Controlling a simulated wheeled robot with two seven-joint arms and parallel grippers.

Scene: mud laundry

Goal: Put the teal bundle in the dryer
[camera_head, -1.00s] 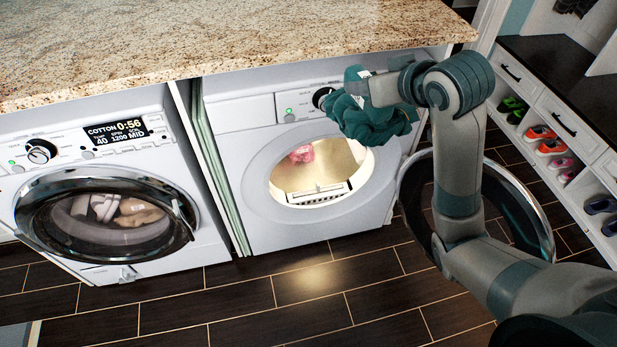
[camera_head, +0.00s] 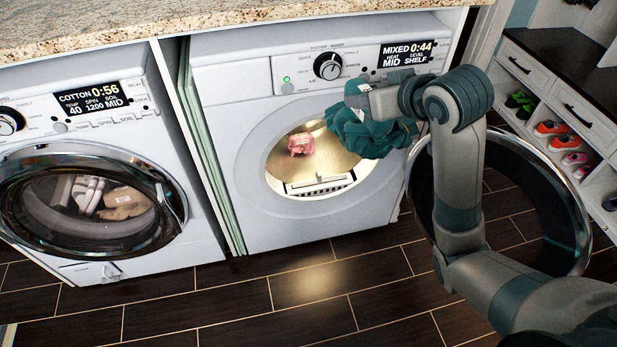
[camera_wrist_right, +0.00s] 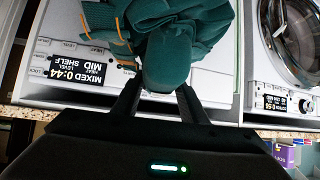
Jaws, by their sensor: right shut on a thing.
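The teal bundle (camera_head: 368,132) is a crumpled cloth held in front of the dryer's upper right, partly covering the edge of its opening. My right gripper (camera_head: 362,97) is shut on it; the wrist view shows the bundle (camera_wrist_right: 180,40) between the two fingers (camera_wrist_right: 158,100). The dryer (camera_head: 240,130) stands at the centre with its round door (camera_head: 578,200) swung open to the right, behind my right arm. Its lit drum (camera_head: 330,150) holds a pink cloth (camera_head: 301,144). My left gripper is not in view.
A washer (camera_head: 90,200) with a closed glass door and clothes inside stands left of the dryer. A granite counter (camera_head: 150,25) runs above both. A shoe shelf (camera_head: 560,120) is at the right. The dark tiled floor in front is clear.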

